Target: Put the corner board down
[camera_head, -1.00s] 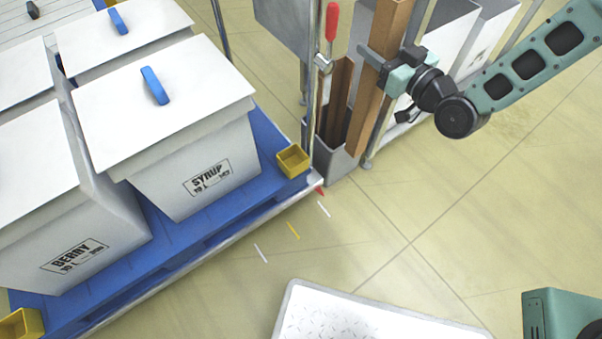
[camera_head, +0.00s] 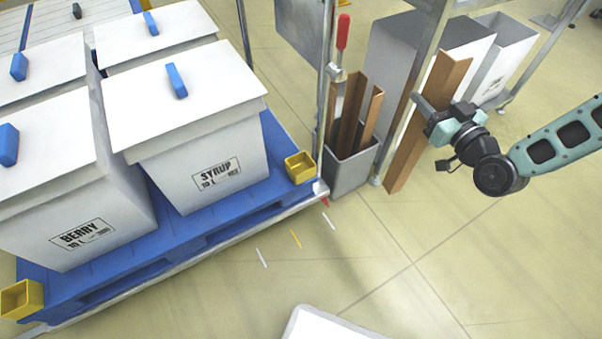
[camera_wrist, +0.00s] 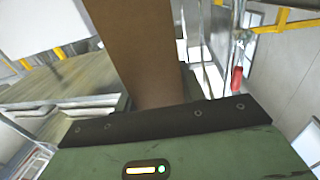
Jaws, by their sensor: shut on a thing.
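The brown corner board (camera_head: 416,140) is long and stands tilted slightly in the head view, its lower end close to the floor. My gripper (camera_head: 432,112) is shut on its upper part, from the right side. In the wrist view the board (camera_wrist: 145,50) rises brown just beyond the dark edge of my gripper; the fingertips are hidden there. A grey bin (camera_head: 350,172) on the floor to the left holds several other brown boards (camera_head: 357,112). A gap shows between the held board and this bin.
A blue pallet (camera_head: 190,225) with lidded white boxes (camera_head: 205,165) and yellow corner cups (camera_head: 300,167) stands at the left. A metal rack post (camera_head: 408,95) is close behind the board. A red handle (camera_head: 343,32) is above the bin. The floor at lower right is clear.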

